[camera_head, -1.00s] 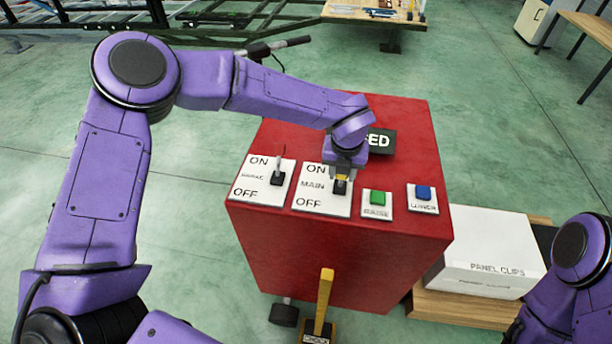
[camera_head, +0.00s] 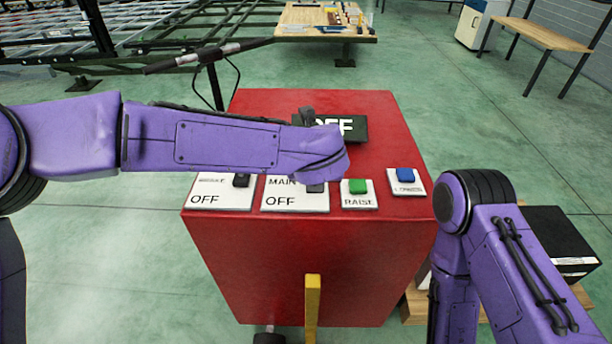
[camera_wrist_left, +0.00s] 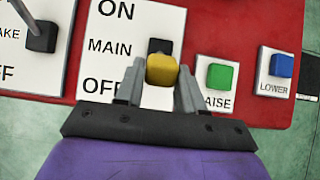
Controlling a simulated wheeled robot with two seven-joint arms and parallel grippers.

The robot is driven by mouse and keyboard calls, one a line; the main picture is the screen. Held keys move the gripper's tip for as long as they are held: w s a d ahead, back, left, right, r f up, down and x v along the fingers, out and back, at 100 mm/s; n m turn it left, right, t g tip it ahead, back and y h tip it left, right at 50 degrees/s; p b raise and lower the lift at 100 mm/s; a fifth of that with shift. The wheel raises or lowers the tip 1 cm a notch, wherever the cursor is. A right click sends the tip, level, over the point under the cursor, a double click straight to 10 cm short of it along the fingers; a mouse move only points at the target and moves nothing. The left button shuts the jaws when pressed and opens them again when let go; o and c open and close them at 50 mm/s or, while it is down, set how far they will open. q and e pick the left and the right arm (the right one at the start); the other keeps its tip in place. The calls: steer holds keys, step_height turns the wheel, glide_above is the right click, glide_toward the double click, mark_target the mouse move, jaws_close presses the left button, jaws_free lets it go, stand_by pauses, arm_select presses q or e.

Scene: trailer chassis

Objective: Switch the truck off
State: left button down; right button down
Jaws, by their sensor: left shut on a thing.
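The red control box (camera_head: 300,265) stands in the middle of the head view. Its MAIN switch plate (camera_head: 275,205) is partly covered by my left forearm, with the black switch base (camera_head: 317,187) just showing. In the left wrist view, my left gripper (camera_wrist_left: 160,70) has its fingers on both sides of the yellow knob (camera_wrist_left: 162,71) of the MAIN lever, closed on it. The knob sits below the black base, toward the OFF word. The dark sign (camera_head: 352,128) on the box reads "OFF", its left part covered. My right arm shows at lower right; its gripper is out of view.
The BRAKE switch (camera_wrist_left: 41,37) is left of MAIN, its lever leaning up. The green RAISE button (camera_wrist_left: 219,77) and blue LOWER button (camera_wrist_left: 281,66) are close on the right. A yellow post (camera_head: 313,300) stands before the box. A wooden table (camera_head: 320,32) is behind.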

arm_select(q)
steer(key=c, duration=0.8)
jaws_free()
steer(key=shift+o, duration=0.2)
steer(key=shift+r, duration=0.1)
steer(key=v, duration=1)
steer(key=shift+s+r, duration=0.15)
steer(key=shift+s, duration=0.05)
